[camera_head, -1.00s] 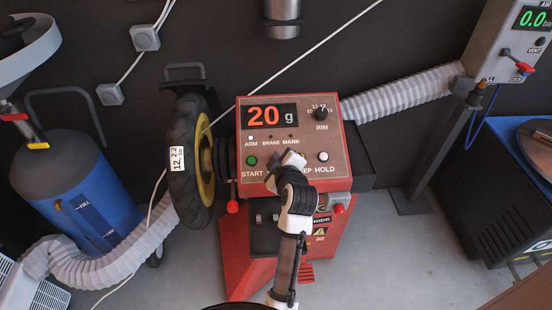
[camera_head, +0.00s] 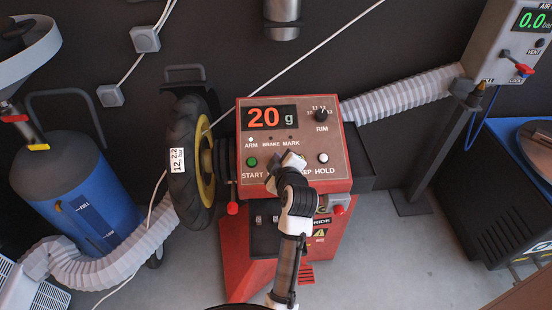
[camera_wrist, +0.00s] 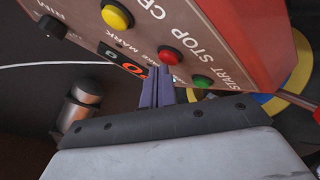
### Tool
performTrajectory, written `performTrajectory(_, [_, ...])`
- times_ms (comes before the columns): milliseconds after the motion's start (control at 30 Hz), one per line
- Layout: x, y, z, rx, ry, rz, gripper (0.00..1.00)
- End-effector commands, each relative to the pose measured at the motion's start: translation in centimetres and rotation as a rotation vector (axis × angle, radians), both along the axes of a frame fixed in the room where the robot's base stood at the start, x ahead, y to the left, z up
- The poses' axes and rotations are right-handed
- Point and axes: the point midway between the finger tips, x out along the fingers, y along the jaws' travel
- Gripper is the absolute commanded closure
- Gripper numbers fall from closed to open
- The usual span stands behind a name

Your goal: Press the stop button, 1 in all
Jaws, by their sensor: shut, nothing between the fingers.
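The red stop button (camera_wrist: 169,56) sits on the red-framed control panel (camera_wrist: 190,25), between a green start button (camera_wrist: 202,81) and a yellow button (camera_wrist: 117,15). In the wrist view my gripper (camera_wrist: 158,70) is shut and empty, its fingertips right by the red button. I cannot tell whether they touch it. In the head view my gripper (camera_head: 292,158) covers the stop button's place on the panel (camera_head: 343,177). The green start button (camera_head: 252,161) shows to its left there.
The panel display (camera_head: 272,117) reads 20 g. A rim knob (camera_head: 321,114) and a white hold button (camera_head: 323,157) are to the right of my gripper. A wheel (camera_head: 190,165) is mounted at the machine's left. A blue tank (camera_head: 85,190) stands farther left.

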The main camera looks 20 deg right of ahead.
Motion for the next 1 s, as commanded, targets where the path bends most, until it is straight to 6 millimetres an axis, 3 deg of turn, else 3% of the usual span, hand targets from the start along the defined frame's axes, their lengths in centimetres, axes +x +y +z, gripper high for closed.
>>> performTrajectory(133, [-0.3, 0.1, 0.9, 0.000, 0.000, 0.000, 1.00])
performTrajectory(567, [-0.5, 0.1, 1.3, 0.000, -0.001, 0.001, 1.00])
performTrajectory(1000, [-2.0, 0.6, 5.3, 0.000, -0.001, -0.001, 1.00])
